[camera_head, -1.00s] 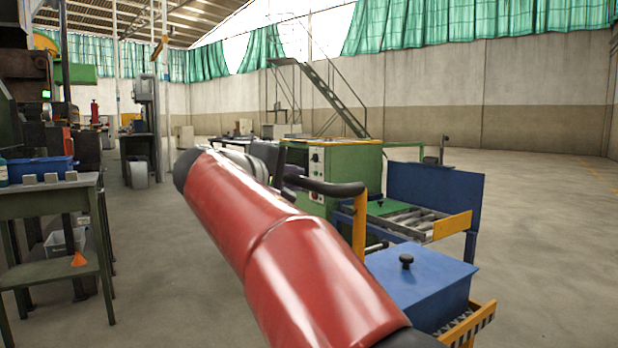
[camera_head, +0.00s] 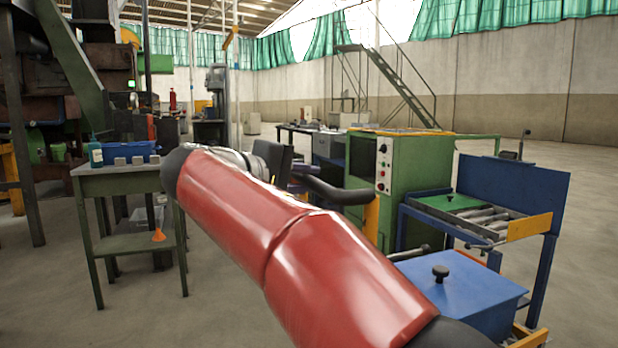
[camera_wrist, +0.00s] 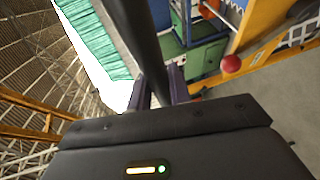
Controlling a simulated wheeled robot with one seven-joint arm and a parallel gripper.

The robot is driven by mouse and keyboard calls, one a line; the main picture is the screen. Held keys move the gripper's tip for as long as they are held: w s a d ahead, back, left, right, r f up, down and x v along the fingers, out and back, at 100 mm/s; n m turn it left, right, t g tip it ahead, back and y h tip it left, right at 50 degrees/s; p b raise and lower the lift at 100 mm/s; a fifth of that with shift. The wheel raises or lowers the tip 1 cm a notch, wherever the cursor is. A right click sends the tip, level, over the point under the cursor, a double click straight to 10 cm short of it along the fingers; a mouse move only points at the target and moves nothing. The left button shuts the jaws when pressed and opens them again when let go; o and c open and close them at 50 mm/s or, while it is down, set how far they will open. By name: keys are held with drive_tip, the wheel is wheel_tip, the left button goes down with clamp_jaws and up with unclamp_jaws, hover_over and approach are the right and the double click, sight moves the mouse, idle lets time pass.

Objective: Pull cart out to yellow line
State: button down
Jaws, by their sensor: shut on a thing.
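My gripper (camera_head: 292,170) is at the end of my red arm, mostly hidden behind it in the head view. In the wrist view its two purple fingers (camera_wrist: 160,82) are shut around a dark round handle bar (camera_wrist: 150,50). In the head view this handle (camera_head: 335,192) bends toward an orange post (camera_head: 371,222) of the cart. The cart carries a blue box (camera_head: 470,300) with a black knob on its lid, at the lower right. My arm hides much of the cart's near side. No yellow line on the floor is visible now.
A green machine (camera_head: 415,180) and a blue roller table (camera_head: 540,185) stand just behind the cart. A green workbench (camera_head: 118,178) with a blue bin (camera_head: 128,150) stands at the left. An orange cone (camera_head: 158,235) rests on its lower shelf. Open floor shows at lower left.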

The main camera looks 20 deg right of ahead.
drive_tip(key=shift+f, duration=0.15)
drive_tip(key=c, duration=1.3)
unclamp_jaws()
drive_tip(key=v, duration=0.7)
drive_tip(key=shift+s+a+p, duration=0.2)
drive_tip(key=shift+a+p, duration=0.15)
drive_tip(key=shift+p, duration=0.1)
